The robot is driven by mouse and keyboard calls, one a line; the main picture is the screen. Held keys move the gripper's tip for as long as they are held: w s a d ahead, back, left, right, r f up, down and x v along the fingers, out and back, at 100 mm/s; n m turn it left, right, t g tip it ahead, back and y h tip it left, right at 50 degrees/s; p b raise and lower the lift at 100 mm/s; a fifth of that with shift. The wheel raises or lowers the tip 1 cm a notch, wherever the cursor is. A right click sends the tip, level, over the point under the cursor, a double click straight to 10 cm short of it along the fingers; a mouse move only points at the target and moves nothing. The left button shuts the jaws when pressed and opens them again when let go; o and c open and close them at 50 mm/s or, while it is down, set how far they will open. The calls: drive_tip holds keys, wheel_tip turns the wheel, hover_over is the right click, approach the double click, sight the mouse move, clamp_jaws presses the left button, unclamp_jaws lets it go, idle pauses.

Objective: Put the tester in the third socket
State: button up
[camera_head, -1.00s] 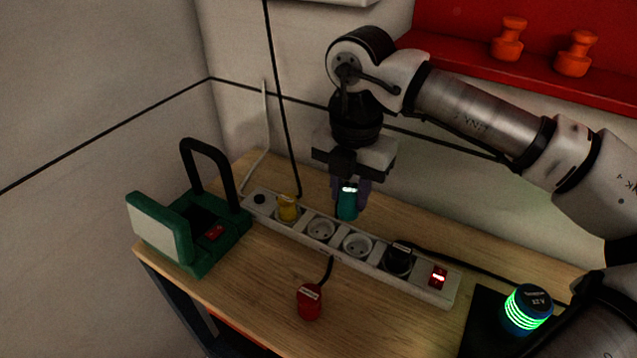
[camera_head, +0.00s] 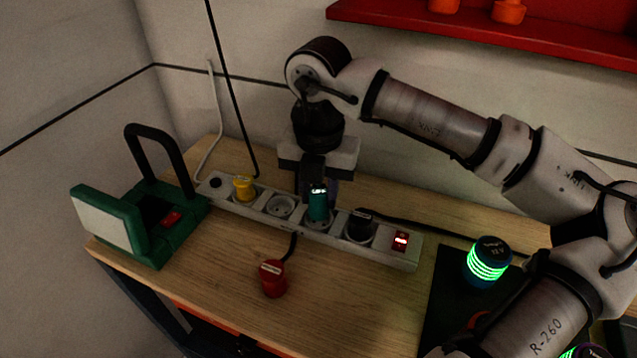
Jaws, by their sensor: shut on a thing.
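The tester (camera_head: 318,204) is a teal cylinder with a small lit display near its top. My gripper (camera_head: 318,188) is shut on it from above and holds it upright. The tester's lower end is at the third socket of the white power strip (camera_head: 383,253) and hides most of that socket; I cannot tell whether it is fully seated. In the strip, a yellow plug (camera_head: 244,188) sits in the first socket. The second socket (camera_head: 281,206) is empty.
A red plug (camera_head: 273,279) with a black cord lies in front of the strip. A green device (camera_head: 150,222) with a black handle stands at the left. A green-lit cylinder (camera_head: 488,262) stands on a black mat at the right. The table's front middle is mostly clear.

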sight(319, 190)
drive_tip(key=shift+f, duration=0.75)
drive_tip(key=shift+b, duration=0.85)
idle(0.6)
drive_tip(key=shift+f+b, duration=0.6)
drive_tip(key=shift+b, duration=0.05)
drive_tip(key=o, duration=0.8)
drive_tip(key=shift+r+p, duration=3.05)
drive_tip(key=shift+r, duration=2.5)
